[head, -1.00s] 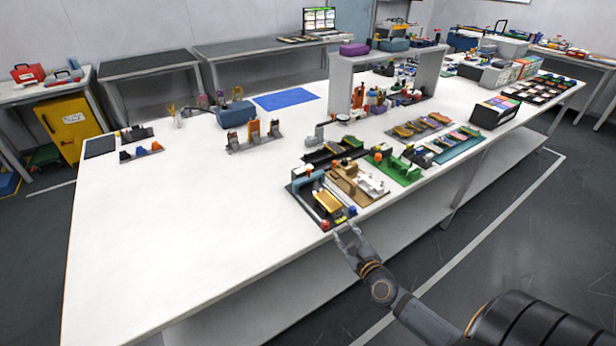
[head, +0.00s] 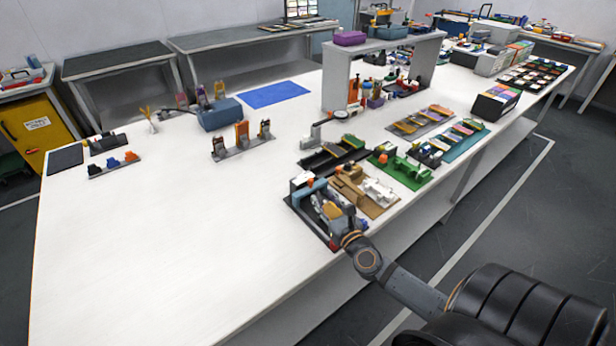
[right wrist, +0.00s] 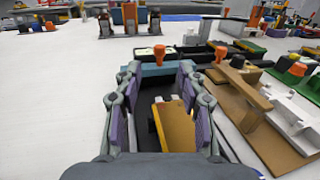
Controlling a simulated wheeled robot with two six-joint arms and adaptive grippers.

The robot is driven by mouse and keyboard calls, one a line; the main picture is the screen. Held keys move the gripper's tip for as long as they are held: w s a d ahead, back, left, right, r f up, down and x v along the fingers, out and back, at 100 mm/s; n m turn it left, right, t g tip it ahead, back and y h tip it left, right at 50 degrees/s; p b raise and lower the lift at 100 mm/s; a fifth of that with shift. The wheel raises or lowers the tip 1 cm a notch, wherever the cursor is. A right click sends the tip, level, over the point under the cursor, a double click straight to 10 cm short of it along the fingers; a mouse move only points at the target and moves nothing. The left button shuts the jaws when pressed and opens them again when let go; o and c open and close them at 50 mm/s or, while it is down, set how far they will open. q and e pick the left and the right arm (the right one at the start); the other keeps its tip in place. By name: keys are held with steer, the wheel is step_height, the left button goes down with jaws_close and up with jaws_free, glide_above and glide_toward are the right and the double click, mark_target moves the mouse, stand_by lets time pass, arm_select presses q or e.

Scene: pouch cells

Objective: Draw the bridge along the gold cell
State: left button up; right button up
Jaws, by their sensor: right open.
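The bridge (head: 308,190) is a blue-grey bar across a dark fixture plate (head: 294,206) at the table's near edge. In the right wrist view the bridge (right wrist: 150,70) carries an orange knob (right wrist: 158,54). The gold cell (right wrist: 178,128) lies flat on the near side of the bridge, partly hidden by my right finger. My right gripper (head: 332,211) is over this fixture; in the right wrist view the gripper (right wrist: 159,75) is open, its fingers spread to either side of the knob's line. I cannot tell whether they touch the bridge. My left gripper is not in view.
A tan fixture with a white part (head: 377,191) stands close on the right, with a green fixture (head: 405,172) beyond. A black tray (head: 322,158) lies behind. The table (head: 150,240) to the left is clear.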

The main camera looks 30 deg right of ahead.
mark_target(312, 182)
steer(key=w, duration=0.5)
steer(key=shift+w+d+r+p, duration=0.15)
steer(key=shift+d+r+p, duration=0.05)
steer(key=shift+d+p, duration=0.2)
steer(key=w, duration=0.4)
steer(key=shift+w+d+f, duration=0.1)
steer(key=shift+w+d, duration=0.05)
steer(key=shift+d, duration=0.15)
steer(key=shift+w+f, duration=0.1)
steer(key=shift+w, duration=0.05)
steer(key=shift+c, duration=0.7)
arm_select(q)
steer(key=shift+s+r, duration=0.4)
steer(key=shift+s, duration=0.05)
arm_select(e)
jaws_close()
